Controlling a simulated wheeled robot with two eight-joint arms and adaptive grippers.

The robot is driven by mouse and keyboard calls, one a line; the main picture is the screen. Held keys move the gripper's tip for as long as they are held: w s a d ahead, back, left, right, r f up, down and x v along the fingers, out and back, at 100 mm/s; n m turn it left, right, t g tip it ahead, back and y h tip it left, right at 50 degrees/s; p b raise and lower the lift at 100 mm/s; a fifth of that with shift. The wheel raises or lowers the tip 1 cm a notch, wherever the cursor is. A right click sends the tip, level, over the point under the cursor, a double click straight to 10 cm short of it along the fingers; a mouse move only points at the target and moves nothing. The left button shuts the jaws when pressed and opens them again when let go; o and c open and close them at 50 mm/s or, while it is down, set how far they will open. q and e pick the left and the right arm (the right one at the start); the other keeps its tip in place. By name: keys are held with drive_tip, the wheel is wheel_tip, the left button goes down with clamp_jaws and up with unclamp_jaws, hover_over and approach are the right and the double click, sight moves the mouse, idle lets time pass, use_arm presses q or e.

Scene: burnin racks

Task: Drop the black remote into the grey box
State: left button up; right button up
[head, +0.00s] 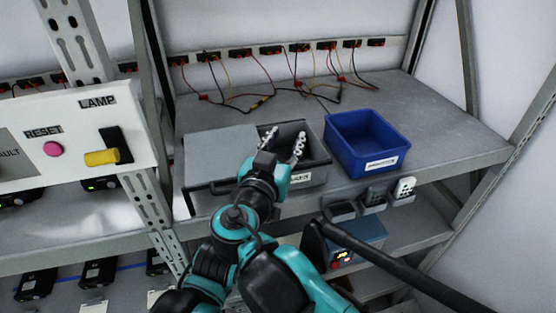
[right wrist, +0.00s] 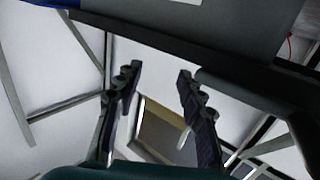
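The grey box (head: 316,165) stands on the upper shelf, left of the blue box, with a white label on its front. My right gripper (head: 284,143) is over the grey box with its two fingers spread. The right wrist view shows the same open fingers (right wrist: 158,85) with nothing between them, and a grey surface across the top. I cannot make out the black remote for certain; the inside of the grey box is partly hidden by my gripper. My left gripper is not in view.
A blue box (head: 345,150) stands right of the grey box. Small holders (head: 372,197) hang at the shelf's front edge, one with a white remote (head: 404,187). Wires lie behind. A control panel (head: 60,145) is at left.

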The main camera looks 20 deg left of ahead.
drive_tip(key=s, duration=0.7)
drive_tip(key=shift+s+r, duration=0.2)
drive_tip(key=shift+s, duration=0.15)
